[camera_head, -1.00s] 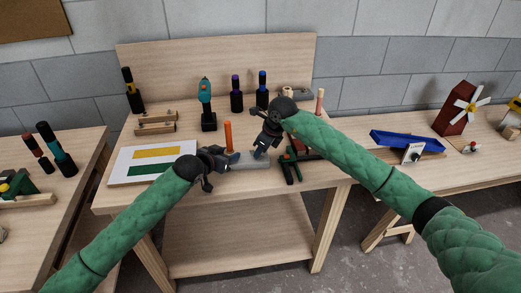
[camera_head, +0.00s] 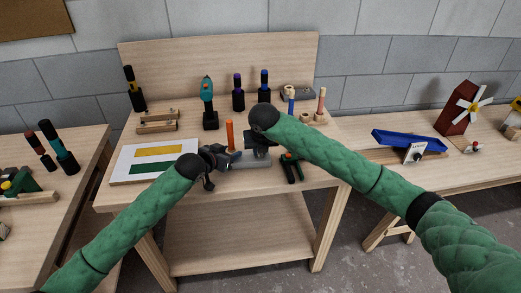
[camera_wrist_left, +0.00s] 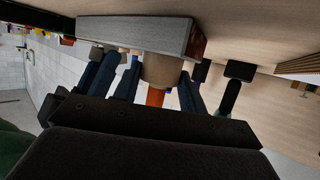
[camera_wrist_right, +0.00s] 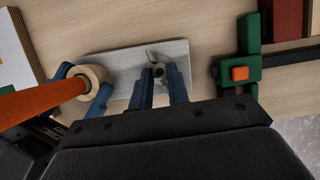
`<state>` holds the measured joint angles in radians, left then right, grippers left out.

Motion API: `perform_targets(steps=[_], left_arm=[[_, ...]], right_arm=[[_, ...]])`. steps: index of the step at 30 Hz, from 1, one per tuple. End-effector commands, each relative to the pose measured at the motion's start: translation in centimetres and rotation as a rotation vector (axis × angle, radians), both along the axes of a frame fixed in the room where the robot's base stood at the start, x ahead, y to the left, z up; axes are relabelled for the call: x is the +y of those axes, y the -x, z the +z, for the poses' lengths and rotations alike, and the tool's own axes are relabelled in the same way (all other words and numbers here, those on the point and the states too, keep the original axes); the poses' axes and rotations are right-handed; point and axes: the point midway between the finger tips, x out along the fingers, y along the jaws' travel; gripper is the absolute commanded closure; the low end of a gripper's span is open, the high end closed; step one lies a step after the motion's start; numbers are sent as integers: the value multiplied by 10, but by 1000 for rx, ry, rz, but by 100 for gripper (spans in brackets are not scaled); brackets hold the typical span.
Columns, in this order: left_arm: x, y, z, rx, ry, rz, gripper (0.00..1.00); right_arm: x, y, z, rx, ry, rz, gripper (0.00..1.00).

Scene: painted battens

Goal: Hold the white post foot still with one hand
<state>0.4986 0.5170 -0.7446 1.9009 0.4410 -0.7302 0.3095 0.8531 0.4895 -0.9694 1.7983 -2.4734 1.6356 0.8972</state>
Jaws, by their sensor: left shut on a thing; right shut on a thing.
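A pale grey plate (camera_wrist_right: 125,62) lies on the bench; it also shows in the left wrist view (camera_wrist_left: 130,34). At its left end in the right wrist view, an orange post (camera_wrist_right: 40,100) rises from a round pale-tan foot (camera_wrist_right: 97,74). I see no plainly white foot. My left gripper (camera_head: 236,158) is shut on the round foot, its blue fingers on either side of it in the left wrist view (camera_wrist_left: 160,70). My right gripper (camera_wrist_right: 160,85) is shut on a small grey winged fastener (camera_wrist_right: 157,65) on the plate.
Green-and-black clamp (camera_head: 291,168) lies right of the plate. A striped board (camera_head: 150,162) lies left. A teal drill (camera_head: 208,100), dark bottles and wooden blocks stand behind. The bench's front edge is close below my grippers.

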Motion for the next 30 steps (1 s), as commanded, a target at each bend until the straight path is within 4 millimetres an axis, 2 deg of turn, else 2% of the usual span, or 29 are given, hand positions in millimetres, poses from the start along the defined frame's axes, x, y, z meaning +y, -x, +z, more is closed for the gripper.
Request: perform_targets(steps=[13, 30], left_arm=[[0, 0, 0, 0, 0, 0, 88], [0, 0, 0, 1, -1, 0, 88]], right_arm=[[3, -1, 1, -1, 1, -286, 100], [3, -1, 0, 0, 1, -356, 100]])
